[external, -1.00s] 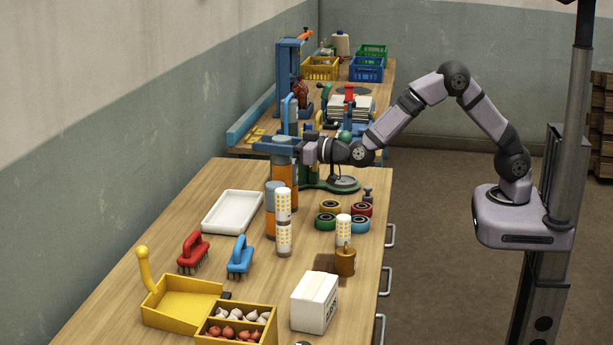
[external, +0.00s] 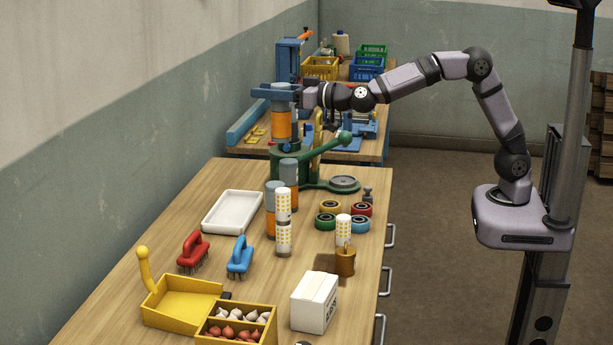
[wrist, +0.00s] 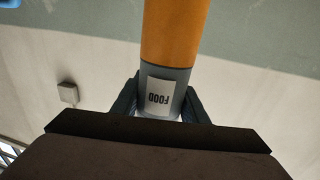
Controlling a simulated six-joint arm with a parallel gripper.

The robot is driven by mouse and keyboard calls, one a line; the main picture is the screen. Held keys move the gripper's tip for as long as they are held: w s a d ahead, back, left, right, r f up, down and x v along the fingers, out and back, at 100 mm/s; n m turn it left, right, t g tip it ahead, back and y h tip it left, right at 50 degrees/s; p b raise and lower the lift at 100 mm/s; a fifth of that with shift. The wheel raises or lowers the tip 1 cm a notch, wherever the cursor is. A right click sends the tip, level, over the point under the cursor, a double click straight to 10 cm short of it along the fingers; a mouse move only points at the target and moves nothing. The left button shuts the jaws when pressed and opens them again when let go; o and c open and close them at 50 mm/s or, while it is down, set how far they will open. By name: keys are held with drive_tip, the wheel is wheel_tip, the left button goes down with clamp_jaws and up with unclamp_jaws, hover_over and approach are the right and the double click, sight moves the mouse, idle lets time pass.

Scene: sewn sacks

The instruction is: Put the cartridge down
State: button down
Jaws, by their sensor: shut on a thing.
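The cartridge (external: 282,125) is an upright cylinder, grey at the top and orange below. It hangs in the air above the far part of the near table. My gripper (external: 280,92) is shut around its grey upper end. Two similar grey-and-orange cartridges stand close together on the table below, the nearer one (external: 271,222) and the farther one (external: 290,197).
A green lever press (external: 318,184) stands behind the standing cartridges. A white tray (external: 232,211) lies to their left, and white dotted cylinders (external: 284,225) stand in front. Coloured rings (external: 330,206) lie to the right. Bare wood shows left of the brushes (external: 194,251).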

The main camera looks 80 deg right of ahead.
drive_tip(key=s+a+n+y+p, duration=0.1)
drive_tip(key=s+a+n+y, duration=0.25)
drive_tip(key=a, duration=1.05)
drive_tip(key=s+a+n+y+p, duration=0.15)
drive_tip(key=a+y, duration=0.35)
drive_tip(key=a, duration=0.9)
drive_tip(key=s+a+n+g+y, duration=0.2)
drive_tip(key=s+a, duration=0.4)
drive_tip(key=a, duration=0.3)
drive_tip(key=s+a+n+g+y, duration=0.1)
drive_tip(key=s+a+n+y, duration=0.15)
drive_tip(key=s+a, duration=0.45)
wheel_tip(320, 180, down, 15)
drive_tip(key=w+a+p, duration=0.1)
drive_tip(key=a+p, duration=0.1)
drive_tip(key=p, duration=0.1)
drive_tip(key=shift+w, duration=0.15)
drive_tip(key=shift+a+f+m, duration=0.1)
drive_tip(key=shift+m, duration=0.15)
drive_tip(key=shift+f, duration=0.1)
drive_tip(key=c, duration=1.1)
unclamp_jaws()
